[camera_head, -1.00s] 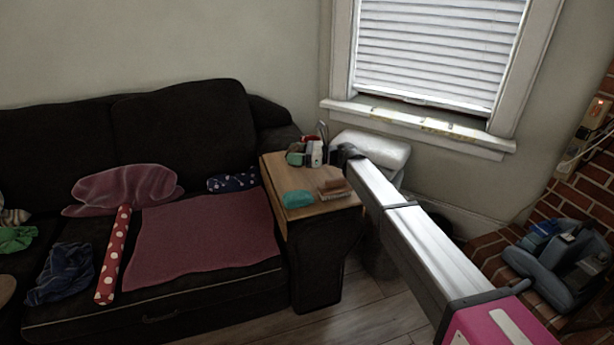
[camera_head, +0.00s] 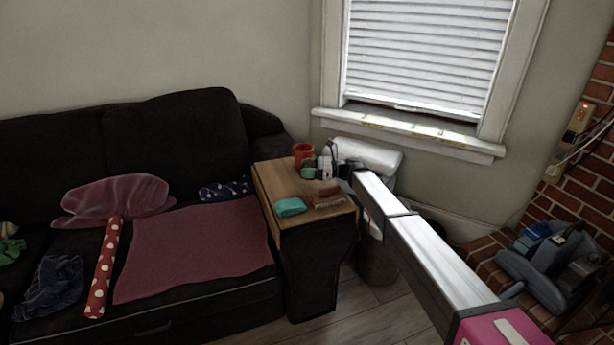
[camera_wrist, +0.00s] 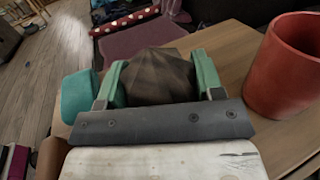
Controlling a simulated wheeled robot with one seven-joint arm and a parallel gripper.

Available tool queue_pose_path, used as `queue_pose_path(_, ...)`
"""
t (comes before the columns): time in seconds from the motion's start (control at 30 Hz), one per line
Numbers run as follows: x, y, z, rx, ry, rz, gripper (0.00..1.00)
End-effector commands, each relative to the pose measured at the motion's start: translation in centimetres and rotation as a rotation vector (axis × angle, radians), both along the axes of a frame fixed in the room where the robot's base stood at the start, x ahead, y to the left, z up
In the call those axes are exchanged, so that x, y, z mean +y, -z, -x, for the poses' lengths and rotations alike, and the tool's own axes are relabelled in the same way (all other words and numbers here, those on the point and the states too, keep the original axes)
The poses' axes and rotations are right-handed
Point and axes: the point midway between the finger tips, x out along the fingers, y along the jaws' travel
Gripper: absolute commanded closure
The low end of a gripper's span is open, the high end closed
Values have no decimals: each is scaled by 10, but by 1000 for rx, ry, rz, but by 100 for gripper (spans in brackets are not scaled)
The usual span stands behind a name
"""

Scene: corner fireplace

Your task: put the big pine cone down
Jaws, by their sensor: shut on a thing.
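The big pine cone (camera_wrist: 157,76) is a dark brown ribbed lump in the wrist view. It sits between the two green-padded fingers of my gripper (camera_wrist: 160,82), which is shut on it. In the head view my gripper (camera_head: 328,168) is over the back right part of a small wooden side table (camera_head: 270,182). I cannot make out the cone there. In the wrist view the wooden tabletop (camera_wrist: 232,45) lies beneath and around the cone. Whether the cone touches it I cannot tell.
A red mug (camera_head: 303,155) stands close by, right of my gripper in the wrist view (camera_wrist: 287,68). A teal item (camera_head: 290,207) and brown items (camera_head: 327,197) lie near the table's front. A black sofa (camera_head: 180,140) adjoins at left; a white cushion-like thing (camera_head: 368,155) is behind.

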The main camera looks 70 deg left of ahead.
Motion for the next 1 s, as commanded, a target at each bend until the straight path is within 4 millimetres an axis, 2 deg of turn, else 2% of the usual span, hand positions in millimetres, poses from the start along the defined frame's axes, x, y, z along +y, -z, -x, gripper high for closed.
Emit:
queue_pose_path(0.1,0,19,0,1,0,2,63)
queue_pose_path(0.2,0,29,0,1,0,2,63)
queue_pose_path(0.57,0,32,1,0,0,0,63)
queue_pose_path(0.6,0,33,1,0,0,0,36)
queue_pose_path(0.63,0,32,1,0,0,0,28)
queue_pose_path(1.0,-1,29,-1,0,0,0,28)
